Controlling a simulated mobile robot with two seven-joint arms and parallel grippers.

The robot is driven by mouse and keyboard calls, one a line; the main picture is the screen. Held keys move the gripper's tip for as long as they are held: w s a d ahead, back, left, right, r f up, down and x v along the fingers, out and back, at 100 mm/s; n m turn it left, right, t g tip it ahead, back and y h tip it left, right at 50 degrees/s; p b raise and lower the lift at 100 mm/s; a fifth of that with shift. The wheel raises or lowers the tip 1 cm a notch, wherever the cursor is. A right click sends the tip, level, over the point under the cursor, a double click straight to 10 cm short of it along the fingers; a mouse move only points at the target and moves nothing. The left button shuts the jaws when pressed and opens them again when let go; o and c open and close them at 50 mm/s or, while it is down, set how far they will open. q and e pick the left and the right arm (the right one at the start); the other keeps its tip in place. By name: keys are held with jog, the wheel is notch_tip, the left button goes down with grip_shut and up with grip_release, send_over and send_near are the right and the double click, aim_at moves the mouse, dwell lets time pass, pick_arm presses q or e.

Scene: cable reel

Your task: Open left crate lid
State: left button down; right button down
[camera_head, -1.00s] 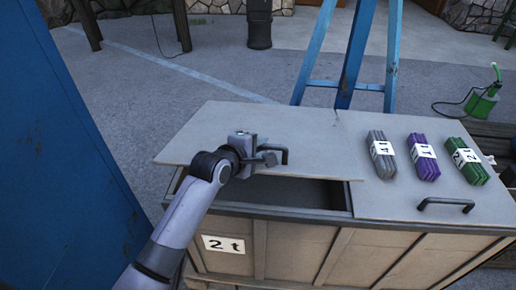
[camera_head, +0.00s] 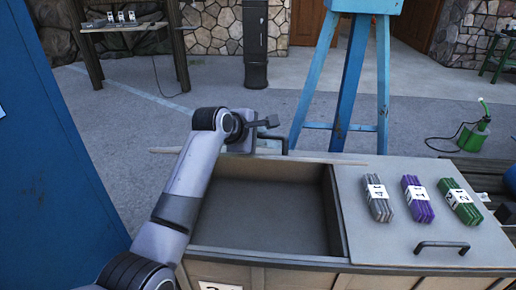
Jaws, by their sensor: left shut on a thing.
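The left crate lid (camera_head: 320,157) is raised at the back of the crate and shows nearly edge-on as a thin pale strip. Its black handle (camera_head: 284,143) stands near the lid's upper side. My left gripper (camera_head: 262,128) is at that handle and shut on it; the fingers are small and partly hidden by the wrist. The crate (camera_head: 262,232) has its left compartment uncovered, with a dark grey floor showing. My left forearm covers the compartment's left side. My right gripper is not in view.
The right lid (camera_head: 370,235) is closed, with a black handle (camera_head: 442,245) and grey (camera_head: 377,205), purple (camera_head: 417,206) and green (camera_head: 460,209) bundles on it. A blue stand (camera_head: 350,90) rises behind the crate. A blue panel (camera_head: 50,150) stands at the left.

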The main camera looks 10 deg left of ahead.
pick_arm(q)
jog(key=shift+w+r, duration=0.25)
jog(key=shift+r, duration=0.05)
jog(key=c, duration=1.1)
grip_release()
jog(key=shift+b+v, duration=0.3)
jog(key=shift+v, duration=3.25)
